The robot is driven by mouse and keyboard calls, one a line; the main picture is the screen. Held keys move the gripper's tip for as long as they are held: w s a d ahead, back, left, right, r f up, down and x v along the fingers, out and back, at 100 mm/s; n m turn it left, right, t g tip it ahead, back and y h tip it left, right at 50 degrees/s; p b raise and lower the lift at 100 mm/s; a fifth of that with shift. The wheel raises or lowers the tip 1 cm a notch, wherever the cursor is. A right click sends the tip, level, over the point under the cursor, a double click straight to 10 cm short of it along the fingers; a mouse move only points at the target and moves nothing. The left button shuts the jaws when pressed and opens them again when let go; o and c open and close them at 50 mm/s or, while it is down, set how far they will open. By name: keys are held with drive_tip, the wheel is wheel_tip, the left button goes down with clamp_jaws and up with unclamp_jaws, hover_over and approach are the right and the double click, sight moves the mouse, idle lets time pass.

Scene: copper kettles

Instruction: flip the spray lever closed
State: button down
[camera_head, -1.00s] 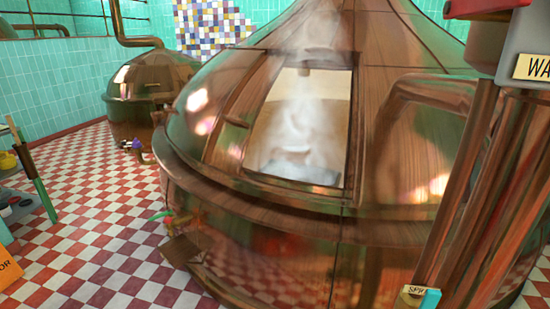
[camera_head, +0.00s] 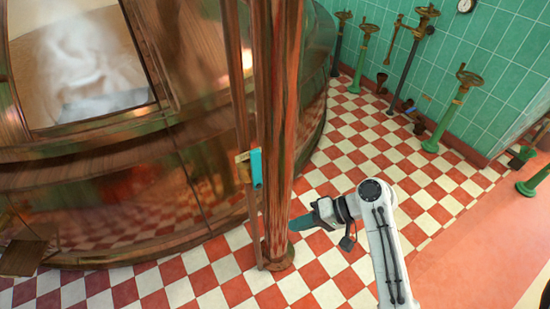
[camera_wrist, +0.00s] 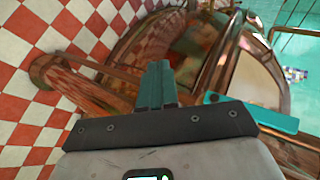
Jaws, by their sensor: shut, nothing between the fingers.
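The spray lever (camera_head: 256,168) is a small teal bar on the thin copper pipe beside a thick copper column, with a brass label plate (camera_head: 242,156) by it. In the head view the lever hangs upright. In the wrist view the lever (camera_wrist: 262,117) is a teal bar to the right of my fingers, partly behind the gripper body. My gripper (camera_head: 298,223) is shut and empty, right of the column's lower part and below the lever. Its teal fingers also show in the wrist view (camera_wrist: 156,75), apart from the lever.
The big copper kettle (camera_head: 190,205) with a steaming open hatch fills the left. The thick column (camera_head: 277,130) stands close to my gripper. Green valve stands (camera_head: 450,115) line the tiled wall. Checkered floor (camera_head: 340,190) is clear between.

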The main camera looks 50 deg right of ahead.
drive_tip(key=w+d+r+m+t+p, duration=0.1)
drive_tip(key=d+r+m+t, duration=0.3)
drive_tip(key=d+r+t, duration=0.55)
drive_tip(key=g+p, duration=0.2)
approach(257, 171)
drive_tip(key=w+d+r, duration=0.2)
drive_tip(key=w+d, duration=0.1)
drive_tip(key=w, duration=0.2)
drive_tip(key=a, duration=0.1)
drive_tip(key=a+p, duration=0.1)
drive_tip(key=w+a, duration=0.1)
drive_tip(key=shift+a+f+y, duration=0.3)
drive_tip(key=shift+w+r, duration=0.1)
drive_tip(key=shift+a+r+p, duration=0.1)
drive_tip(key=shift+a+p, duration=0.1)
drive_tip(key=shift+p, duration=0.2)
